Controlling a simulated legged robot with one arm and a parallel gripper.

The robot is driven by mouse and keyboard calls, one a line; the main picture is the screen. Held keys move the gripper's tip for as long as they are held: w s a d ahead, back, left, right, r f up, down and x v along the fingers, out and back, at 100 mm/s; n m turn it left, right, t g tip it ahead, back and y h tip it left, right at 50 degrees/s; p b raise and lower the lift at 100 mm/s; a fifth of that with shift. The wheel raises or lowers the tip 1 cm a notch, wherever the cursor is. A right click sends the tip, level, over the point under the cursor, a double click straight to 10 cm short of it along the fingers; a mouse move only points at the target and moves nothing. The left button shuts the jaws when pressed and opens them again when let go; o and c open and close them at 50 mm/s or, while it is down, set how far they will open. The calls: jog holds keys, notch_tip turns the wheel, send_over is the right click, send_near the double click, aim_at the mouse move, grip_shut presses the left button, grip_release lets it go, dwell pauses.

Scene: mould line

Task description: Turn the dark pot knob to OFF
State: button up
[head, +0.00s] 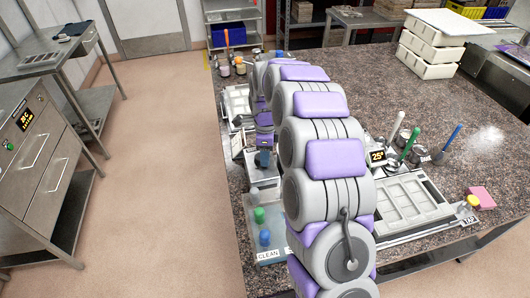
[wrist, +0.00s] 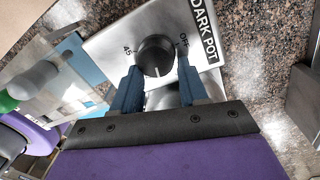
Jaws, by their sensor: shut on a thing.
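The dark pot knob (wrist: 155,52) is a black round knob on a steel plate (wrist: 108,42) marked DARK POT in the wrist view. The label OFF (wrist: 184,42) is right of the knob, and 45 (wrist: 127,50) is to its left. A thin pale mark shows low on the knob, between my fingers; its exact setting is hard to tell. My gripper (wrist: 157,65) has one blue finger on each side of the knob and is shut on it. In the head view my gripper (head: 263,158) is low over the steel unit, and the knob is hidden.
A tray with green and blue knobbed tools (head: 259,214) stands near the front edge, marked CLEAN. Right of my arm are a mould tray (head: 412,205), a 25° display (head: 377,156) and upright coloured handles (head: 411,143). White trays (head: 430,50) are stacked at the back right.

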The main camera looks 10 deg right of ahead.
jog(key=shift+w+a, duration=0.25)
jog(key=shift+a, duration=0.6)
jog(key=shift+c, duration=1.4)
jog(key=shift+a, duration=0.45)
jog(key=shift+d, duration=0.15)
